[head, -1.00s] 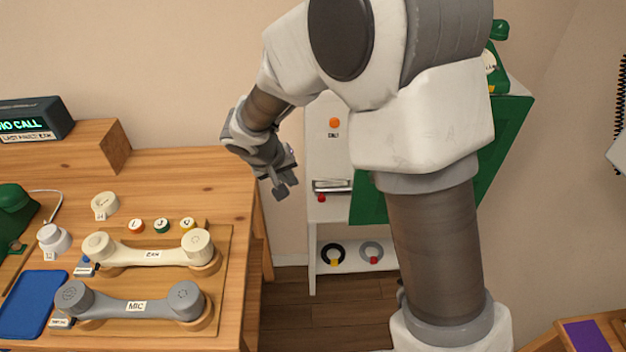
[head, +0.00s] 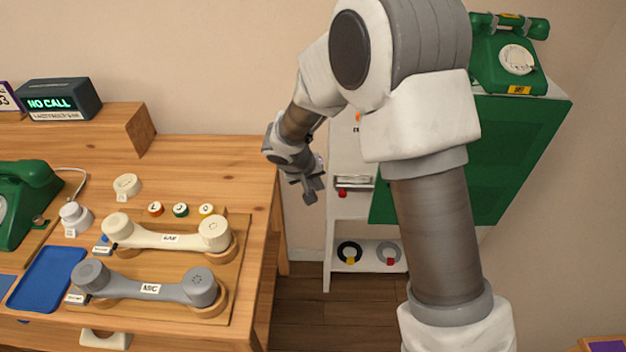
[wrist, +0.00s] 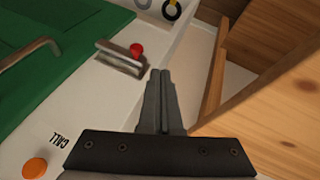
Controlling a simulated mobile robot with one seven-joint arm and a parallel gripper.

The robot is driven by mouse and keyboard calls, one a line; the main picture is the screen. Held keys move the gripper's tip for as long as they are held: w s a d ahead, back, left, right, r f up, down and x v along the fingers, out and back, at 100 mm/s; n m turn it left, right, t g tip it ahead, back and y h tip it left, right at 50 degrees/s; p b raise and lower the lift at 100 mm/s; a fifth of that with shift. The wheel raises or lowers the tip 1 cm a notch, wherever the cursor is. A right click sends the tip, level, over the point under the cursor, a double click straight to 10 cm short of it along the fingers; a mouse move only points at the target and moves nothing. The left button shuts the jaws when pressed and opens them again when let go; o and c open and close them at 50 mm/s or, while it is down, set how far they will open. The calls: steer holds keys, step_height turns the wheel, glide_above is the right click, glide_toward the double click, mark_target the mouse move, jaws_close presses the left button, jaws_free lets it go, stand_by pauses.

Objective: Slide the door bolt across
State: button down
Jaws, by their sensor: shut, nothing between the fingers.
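The door bolt (head: 354,181) is a silver bar with a red knob (head: 342,193), mounted on the white cabinet frame left of the green door (head: 500,150). In the wrist view the bolt (wrist: 119,58) and its red knob (wrist: 136,50) show up and left of my fingers. My gripper (head: 311,193) is shut and empty. It hangs in the gap between the wooden desk and the cabinet, left of the bolt in the head view, and looks apart from it. In the wrist view the closed fingers (wrist: 161,76) point toward the gap. My arm covers part of the green door.
The wooden desk (head: 200,165) is close on the left, with two handsets, a green phone and buttons. A green phone (head: 508,55) stands on the cabinet. An orange button (wrist: 35,168) is on the cabinet front. Rings (head: 349,252) hang on the lower shelf.

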mark_target(337, 191)
steer(key=w+d+f, duration=0.2)
steer(key=d+f, duration=0.2)
steer(key=shift+w+d+f, duration=0.15)
steer(key=shift+d+f, duration=0.05)
steer(key=shift+f, duration=0.15)
steer(key=shift+d+b, duration=0.1)
steer(key=shift+b, duration=0.3)
steer(key=shift+d+f+b, duration=0.15)
steer(key=shift+d+b, duration=0.2)
steer(key=shift+b, duration=0.05)
steer(key=d+b, duration=0.2)
steer(key=d, duration=0.2)
steer(key=shift+d+b, duration=0.15)
steer(key=shift+b, duration=0.2)
